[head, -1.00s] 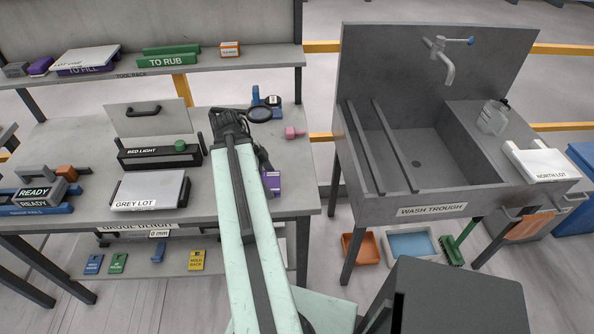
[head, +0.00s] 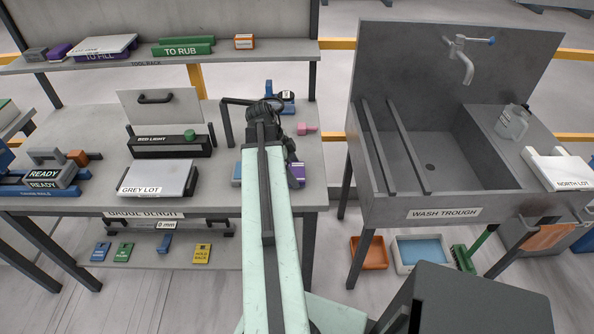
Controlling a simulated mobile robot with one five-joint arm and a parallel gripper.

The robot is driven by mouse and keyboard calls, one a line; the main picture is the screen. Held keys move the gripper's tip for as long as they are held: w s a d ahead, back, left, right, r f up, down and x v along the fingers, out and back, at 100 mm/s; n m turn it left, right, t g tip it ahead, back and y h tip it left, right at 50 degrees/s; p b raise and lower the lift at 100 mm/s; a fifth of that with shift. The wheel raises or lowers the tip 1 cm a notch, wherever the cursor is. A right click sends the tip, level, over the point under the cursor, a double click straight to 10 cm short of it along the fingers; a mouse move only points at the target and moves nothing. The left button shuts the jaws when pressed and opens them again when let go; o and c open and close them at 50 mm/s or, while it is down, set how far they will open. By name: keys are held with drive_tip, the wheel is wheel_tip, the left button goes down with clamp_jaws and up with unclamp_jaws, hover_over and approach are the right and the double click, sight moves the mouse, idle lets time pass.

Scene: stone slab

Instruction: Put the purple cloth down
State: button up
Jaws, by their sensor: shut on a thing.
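My gripper (head: 265,108) is over the back right part of the bench, seen from behind along my pale green arm. It is shut, but the fingertips and what they hold are hidden behind the wrist. I cannot make out any purple cloth in the grip. A purple thing with a pale label (head: 297,172) lies on the bench just right of my arm, partly covered by it. Another small purple thing (head: 60,50) sits on the shelf at the upper left. I cannot tell whether either is cloth.
The bench (head: 222,190) holds a grey lot tray (head: 158,178), a bed light box (head: 170,146) and a pink piece (head: 308,129). Blue items lie near my wrist. The wash trough (head: 440,200) stands to the right, across a gap.

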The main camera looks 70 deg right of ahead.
drive_tip(key=shift+f, duration=0.4)
drive_tip(key=o, duration=0.9)
drive_tip(key=shift+r, duration=0.1)
drive_tip(key=p+v, duration=1.1)
drive_tip(key=v, duration=0.1)
drive_tip(key=shift+d+r+p, duration=0.1)
drive_tip(key=shift+r+p, duration=0.05)
drive_tip(key=shift+p, duration=0.15)
